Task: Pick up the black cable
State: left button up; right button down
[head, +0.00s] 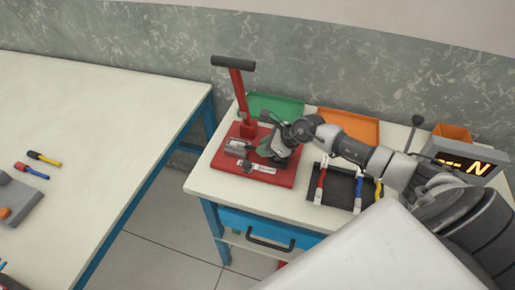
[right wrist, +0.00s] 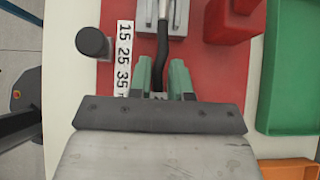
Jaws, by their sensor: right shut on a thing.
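The black cable (right wrist: 162,45) shows in the right wrist view. Its far end runs into a silver clamp block (right wrist: 147,18) on the red crimping press (head: 240,90). My right gripper (head: 270,147) is over the press base in the head view. In the right wrist view its green fingertips (right wrist: 161,76) are on either side of the cable's near end and shut on it. In the head view the gripper hides the cable. My left gripper is in neither view.
A black rack (head: 339,188) with red, blue and yellow cables lies to the right of the press. Green (head: 285,104) and orange (head: 350,125) trays stand behind. A display box (head: 465,160) is at right. Another table (head: 100,105) with coloured cables is at left.

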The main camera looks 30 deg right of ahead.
jog(key=shift+r, duration=0.15)
jog(key=shift+r, duration=0.6)
notch_tip(320, 180, up, 3)
jog(key=shift+f+b, duration=0.1)
jog(key=shift+b, duration=0.4)
jog(key=s+d+r+p, duration=0.3)
jog(key=s+r, duration=0.3)
jog(key=s, duration=0.4)
jog(key=shift+s+d+r, duration=0.4)
jog(key=shift+d, duration=0.3)
